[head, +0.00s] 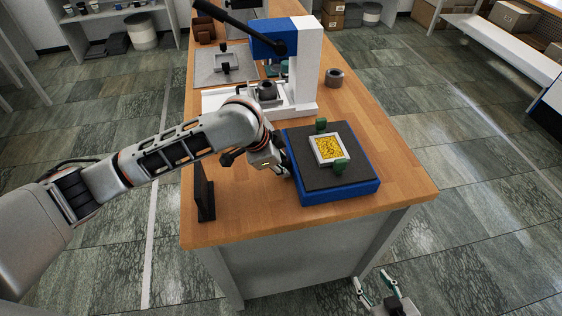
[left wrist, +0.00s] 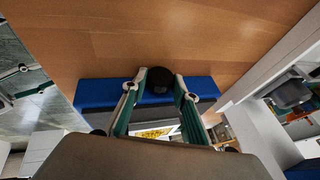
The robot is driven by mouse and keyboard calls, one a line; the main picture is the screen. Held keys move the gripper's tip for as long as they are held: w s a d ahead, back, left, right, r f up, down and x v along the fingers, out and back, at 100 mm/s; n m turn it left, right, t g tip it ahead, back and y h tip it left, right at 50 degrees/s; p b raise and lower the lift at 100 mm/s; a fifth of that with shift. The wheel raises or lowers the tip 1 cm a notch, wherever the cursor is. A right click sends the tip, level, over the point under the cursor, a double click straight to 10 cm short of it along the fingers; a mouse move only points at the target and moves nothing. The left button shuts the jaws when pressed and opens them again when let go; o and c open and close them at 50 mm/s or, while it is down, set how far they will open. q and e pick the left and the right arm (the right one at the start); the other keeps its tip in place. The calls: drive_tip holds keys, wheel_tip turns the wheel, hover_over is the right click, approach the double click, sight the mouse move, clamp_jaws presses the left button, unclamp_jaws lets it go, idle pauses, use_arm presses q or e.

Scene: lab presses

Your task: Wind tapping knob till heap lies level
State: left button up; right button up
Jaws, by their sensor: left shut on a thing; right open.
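A blue box with a dark top (head: 300,179) stands at the near end of the wooden bench. On it sits a square white tray (head: 314,151) filled with yellow grains (head: 330,150), held between two green blocks. Whether the grains are level or mounded is hard to tell. My left gripper (head: 285,171) is at the box's left side. In the left wrist view it is shut on the round black tapping knob (left wrist: 160,77), in front of the blue side (left wrist: 100,92); the arm hides the knob in the head view. My right gripper (head: 374,291) is open and empty, low beyond the bench's near edge.
A dark upright plate (head: 204,192) stands left of the box. A blue and white press (head: 305,65) with a black lever stands behind, with a small grey cup (head: 334,77) to its right. The bench right of the box is clear.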

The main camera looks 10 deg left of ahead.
idle(0.3)
use_arm(q)
drive_tip(key=o, duration=1.1)
drive_tip(key=v, duration=1.2)
drive_tip(key=shift+s, duration=0.1)
